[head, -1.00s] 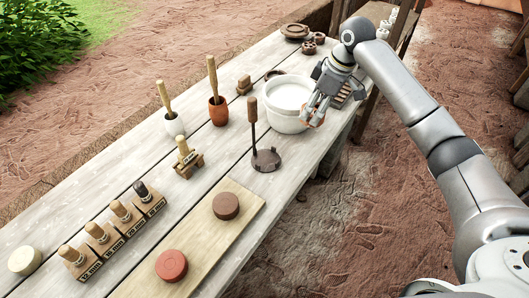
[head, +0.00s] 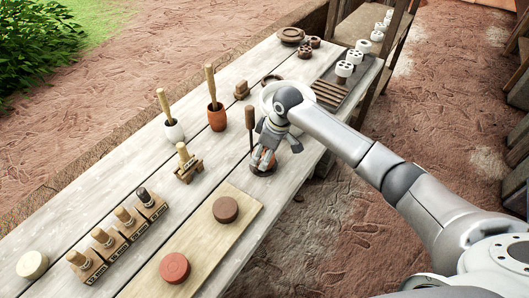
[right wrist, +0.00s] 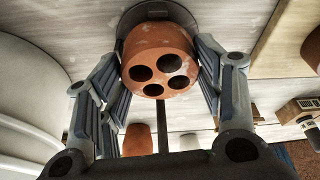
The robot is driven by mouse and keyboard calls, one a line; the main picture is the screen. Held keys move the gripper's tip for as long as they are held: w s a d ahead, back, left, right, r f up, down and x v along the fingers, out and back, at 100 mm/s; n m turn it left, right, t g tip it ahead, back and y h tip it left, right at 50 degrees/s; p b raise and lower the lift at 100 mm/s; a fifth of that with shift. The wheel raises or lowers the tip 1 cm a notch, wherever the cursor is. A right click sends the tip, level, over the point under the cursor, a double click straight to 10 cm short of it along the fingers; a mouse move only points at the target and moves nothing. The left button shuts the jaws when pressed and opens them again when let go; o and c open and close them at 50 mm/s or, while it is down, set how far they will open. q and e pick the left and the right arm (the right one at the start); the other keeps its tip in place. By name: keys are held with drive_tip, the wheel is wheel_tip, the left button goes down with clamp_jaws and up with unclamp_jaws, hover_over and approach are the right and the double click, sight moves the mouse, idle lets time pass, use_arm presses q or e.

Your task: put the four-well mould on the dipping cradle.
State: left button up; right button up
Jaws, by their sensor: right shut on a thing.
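The four-well mould (right wrist: 160,65) is a terracotta disc with four dark holes, seen in the right wrist view. My right gripper (head: 264,160) is shut on it, one finger on each side. The dipping cradle (head: 251,118) shows its upright brown handle in the head view; my gripper covers most of its dark round base. In the right wrist view the dark base (right wrist: 150,11) lies right behind the mould. I cannot tell whether the mould touches it. My left gripper is not in view.
A white bucket (right wrist: 25,100) stands beside the gripper, largely behind my arm in the head view. A pale board (head: 210,248) holds a brown disc (head: 226,209) and a red disc (head: 174,267). A slatted rack (head: 328,93) and white holed discs (head: 344,68) stand farther back.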

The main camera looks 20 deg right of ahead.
drive_tip(key=shift+f, duration=0.45)
drive_tip(key=shift+f, duration=0.1)
drive_tip(key=o, duration=1.2)
drive_tip(key=shift+c, duration=0.2)
drive_tip(key=v, duration=1.2)
drive_tip(key=shift+b, duration=0.4)
